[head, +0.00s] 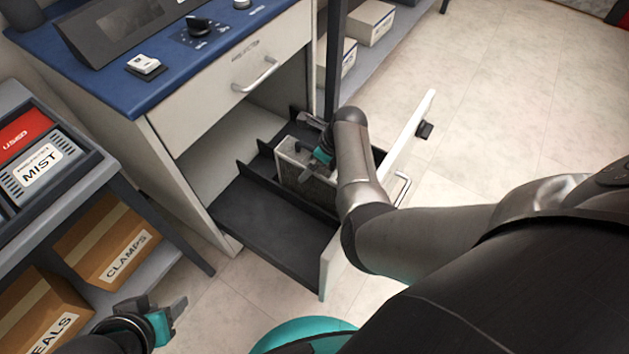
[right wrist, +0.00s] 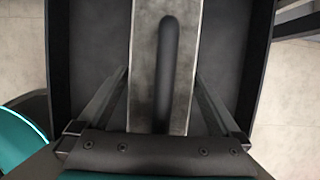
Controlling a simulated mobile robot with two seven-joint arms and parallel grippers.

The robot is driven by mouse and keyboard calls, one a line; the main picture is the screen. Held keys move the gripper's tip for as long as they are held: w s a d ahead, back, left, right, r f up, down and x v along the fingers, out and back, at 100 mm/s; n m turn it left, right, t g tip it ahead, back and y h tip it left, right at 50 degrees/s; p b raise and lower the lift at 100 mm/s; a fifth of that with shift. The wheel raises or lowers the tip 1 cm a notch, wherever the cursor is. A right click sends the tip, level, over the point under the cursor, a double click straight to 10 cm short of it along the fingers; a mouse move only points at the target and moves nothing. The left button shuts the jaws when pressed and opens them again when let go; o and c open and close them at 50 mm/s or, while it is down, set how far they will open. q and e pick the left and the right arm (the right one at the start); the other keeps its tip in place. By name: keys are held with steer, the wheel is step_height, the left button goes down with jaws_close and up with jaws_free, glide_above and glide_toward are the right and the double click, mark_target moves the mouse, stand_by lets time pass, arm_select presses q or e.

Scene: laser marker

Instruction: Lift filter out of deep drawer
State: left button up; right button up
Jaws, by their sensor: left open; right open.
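The deep drawer (head: 270,226) is pulled out of the white cabinet, and its dark floor shows. The filter (head: 300,172), a grey block, stands in a slot between dark dividers. My right gripper (head: 318,148) is down at the filter, partly hidden by its own arm. In the right wrist view the filter (right wrist: 180,104) has a dark handle (right wrist: 167,72) along its top. The open fingers of my right gripper (right wrist: 163,102) stand on either side of the filter and handle. My left gripper (head: 178,312) is open and empty at the lower left, away from the drawer.
A blue-topped cabinet (head: 200,62) stands behind the drawer, with a closed upper drawer (head: 248,65). A shelf with boxes (head: 370,22) is at the back. The floor at right is clear.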

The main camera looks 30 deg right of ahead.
jaws_close()
stand_by(0.8)
steer(key=shift+w+r, duration=0.1)
